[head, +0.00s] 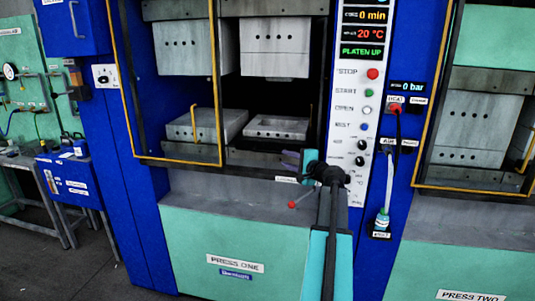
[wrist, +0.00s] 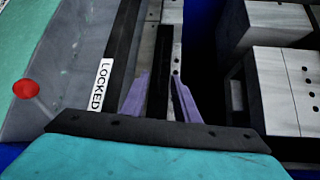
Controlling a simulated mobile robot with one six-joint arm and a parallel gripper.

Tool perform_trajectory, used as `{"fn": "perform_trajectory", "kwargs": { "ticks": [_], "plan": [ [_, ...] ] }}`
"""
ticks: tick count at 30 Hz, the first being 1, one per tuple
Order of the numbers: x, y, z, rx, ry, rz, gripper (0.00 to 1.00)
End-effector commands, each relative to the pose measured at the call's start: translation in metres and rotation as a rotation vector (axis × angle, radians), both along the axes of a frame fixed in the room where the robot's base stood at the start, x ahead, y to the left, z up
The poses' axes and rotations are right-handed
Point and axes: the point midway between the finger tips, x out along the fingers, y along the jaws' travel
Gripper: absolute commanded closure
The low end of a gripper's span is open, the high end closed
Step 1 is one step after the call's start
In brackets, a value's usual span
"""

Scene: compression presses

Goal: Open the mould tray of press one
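Press one (head: 235,264) stands in front of me. In its bay a grey lower mould with a recessed top, seemingly the mould tray (head: 277,127), sits below a raised upper block (head: 275,45). A lever with a red knob (head: 292,205) sticks out below the bay; the knob also shows in the wrist view (wrist: 25,90), near a LOCKED label (wrist: 101,85).
A yellow-framed guard (head: 219,100) stands across the left part of the bay; its right part is uncovered. The control panel (head: 355,110) is right of the bay, reading PLATEN UP. Press two (head: 472,295) stands at the right, a bench (head: 62,180) at the left.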

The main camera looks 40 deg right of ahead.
Motion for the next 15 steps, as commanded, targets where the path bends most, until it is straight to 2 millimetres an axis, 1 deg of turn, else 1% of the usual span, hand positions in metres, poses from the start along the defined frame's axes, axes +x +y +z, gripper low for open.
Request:
{"fn": "perform_trajectory", "kwargs": {
  "ticks": [8,11,15],
  "plan": [
    [0.003,-0.001,-0.001,0.000,0.002,0.001,0.72],
    [0.008,-0.002,-0.001,0.000,0.002,0.001,0.72],
    [0.020,-0.005,-0.003,0.001,0.003,0.001,0.72]
  ]
}}
